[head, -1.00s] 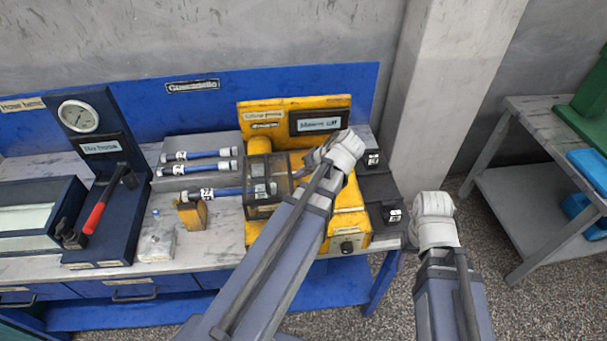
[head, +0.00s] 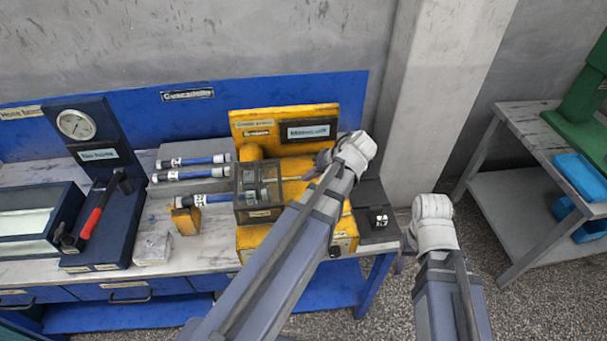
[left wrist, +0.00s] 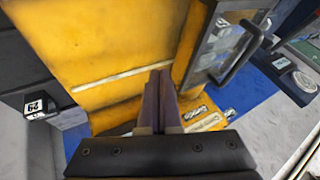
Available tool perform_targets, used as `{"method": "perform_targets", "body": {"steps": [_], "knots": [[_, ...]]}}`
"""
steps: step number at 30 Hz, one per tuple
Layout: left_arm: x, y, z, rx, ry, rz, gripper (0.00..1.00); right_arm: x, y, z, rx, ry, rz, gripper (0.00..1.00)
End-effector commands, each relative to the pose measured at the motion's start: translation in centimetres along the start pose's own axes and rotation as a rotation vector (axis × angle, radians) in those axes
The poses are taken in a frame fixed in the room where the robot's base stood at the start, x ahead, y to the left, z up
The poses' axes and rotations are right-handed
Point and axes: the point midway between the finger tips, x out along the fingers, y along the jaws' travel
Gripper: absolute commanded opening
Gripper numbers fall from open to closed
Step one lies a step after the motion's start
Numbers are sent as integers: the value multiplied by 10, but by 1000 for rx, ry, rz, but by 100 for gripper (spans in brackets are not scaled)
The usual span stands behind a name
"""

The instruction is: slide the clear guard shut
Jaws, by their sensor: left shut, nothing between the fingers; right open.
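The clear guard (head: 258,192), a smoky box with a dark frame, sits at the left part of the yellow machine (head: 285,115). In the left wrist view the guard (left wrist: 215,45) stands at the upper right with its dark bar handle (left wrist: 243,55). A pale rail (left wrist: 120,77) runs across the bare yellow face. My left gripper (head: 312,173) is to the right of the guard, over the yellow face; its shut, empty fingers (left wrist: 160,80) appear apart from the handle. My right gripper (head: 402,262) is open beside the bench's right end, its fingers partly hidden.
Blue hoses (head: 200,160) lie left of the guard, near a small yellow block (head: 186,220). A black labelled block (head: 378,218) stands right of the machine. A gauge stand (head: 77,124) with a red-handled tool is further left. A concrete pillar (head: 440,90) rises behind.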

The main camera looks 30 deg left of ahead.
Motion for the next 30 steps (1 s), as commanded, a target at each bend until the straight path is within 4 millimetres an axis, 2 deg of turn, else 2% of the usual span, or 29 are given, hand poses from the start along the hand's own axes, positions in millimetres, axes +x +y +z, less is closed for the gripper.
{"method": "perform_targets", "body": {"steps": [1,3,10,16,26,28,30], "knots": [[-13,-2,-3,1,1,1,0,-13,1,1,0,0,0,62],[-25,-2,-3,2,1,2,0,-22,2,1,0,0,0,62],[-51,-1,-2,1,1,1,0,-42,4,2,-1,0,0,62],[-59,0,-1,0,0,1,0,-47,5,3,-2,0,0,62],[-59,1,0,2,0,2,0,-46,5,3,-2,0,0,62],[-60,4,9,33,-10,17,0,-44,4,3,-1,0,0,62],[-63,13,31,126,-37,59,0,-40,4,2,-1,0,0,62]]}}
